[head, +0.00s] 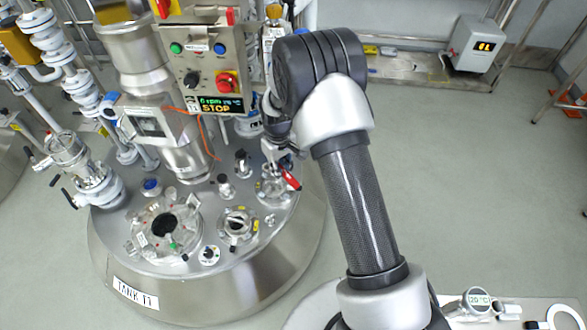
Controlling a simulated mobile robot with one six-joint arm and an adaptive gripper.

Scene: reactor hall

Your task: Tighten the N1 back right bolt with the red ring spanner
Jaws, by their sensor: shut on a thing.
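The red ring spanner (290,180) shows as a short red piece at the right side of the tank lid. My gripper (284,161) is shut on it, just above a flanged nozzle (272,191) near the lid's right edge. My arm comes in from the lower right and partly covers the gripper. The spanner's ring end and the bolt under it are too small and hidden to make out. I cannot tell whether the ring is around a bolt or above it. No N1 label is readable.
The steel tank lid (190,255) carries a large round port (163,229), a smaller port (237,224) and several fittings. A control box (205,62) reading STOP stands behind the nozzle, close to my arm. The floor (480,190) to the right is clear.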

